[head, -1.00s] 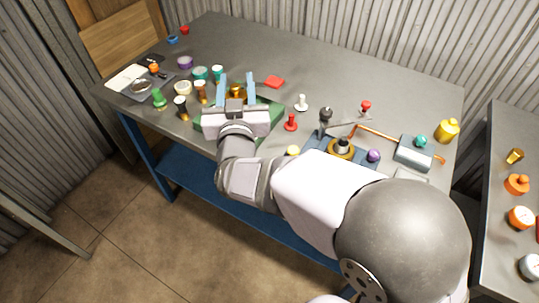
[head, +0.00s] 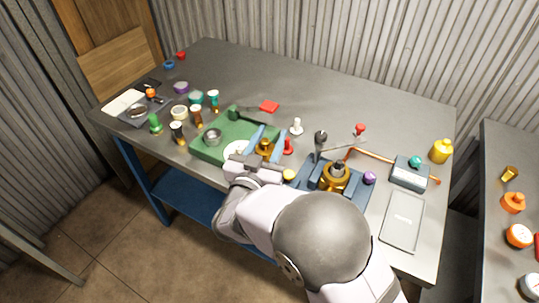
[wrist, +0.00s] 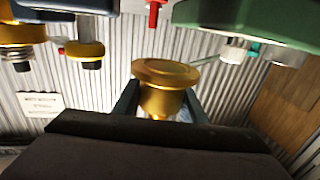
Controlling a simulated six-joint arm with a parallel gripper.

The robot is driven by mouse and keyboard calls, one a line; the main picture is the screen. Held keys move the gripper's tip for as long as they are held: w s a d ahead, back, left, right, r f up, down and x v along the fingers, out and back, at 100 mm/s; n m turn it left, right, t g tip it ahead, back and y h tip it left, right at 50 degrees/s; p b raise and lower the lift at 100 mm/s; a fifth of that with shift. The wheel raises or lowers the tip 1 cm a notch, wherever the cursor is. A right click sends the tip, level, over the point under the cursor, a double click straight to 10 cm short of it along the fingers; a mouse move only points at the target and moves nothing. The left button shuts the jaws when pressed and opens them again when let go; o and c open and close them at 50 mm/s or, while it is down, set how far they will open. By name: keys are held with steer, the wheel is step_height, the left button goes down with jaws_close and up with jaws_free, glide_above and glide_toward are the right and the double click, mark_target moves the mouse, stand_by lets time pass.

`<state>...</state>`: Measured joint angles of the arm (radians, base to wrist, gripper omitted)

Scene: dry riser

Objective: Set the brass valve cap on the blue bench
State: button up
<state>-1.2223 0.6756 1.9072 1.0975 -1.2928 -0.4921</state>
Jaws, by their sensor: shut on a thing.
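My gripper (head: 264,139) has two blue fingers shut on the brass valve cap (head: 265,148). The cap is a flanged gold cup; in the wrist view it (wrist: 163,88) sits between the fingers. It is in front of the green tray's right edge, apparently held above the table; the exact height is unclear. The worktable (head: 300,82) has a grey top with blue legs and a blue lower shelf (head: 185,197). A dark blue fixture base (head: 310,178) stands to the right of my gripper, carrying a brass fitting (head: 335,177).
The green tray (head: 225,145) lies left of my gripper. A red pawn-like piece (head: 288,146) and a yellow knob (head: 289,175) are close on its right. A copper pipe with a grey box (head: 410,172) and a grey flat tray (head: 402,222) lie further right. The table's back is clear.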

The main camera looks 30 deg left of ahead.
mark_target(270, 153)
steer(key=shift+f, duration=2.7)
steer(key=shift+f, duration=0.1)
steer(key=shift+f+b, duration=0.3)
steer(key=shift+f, duration=0.2)
steer(key=o, duration=0.9)
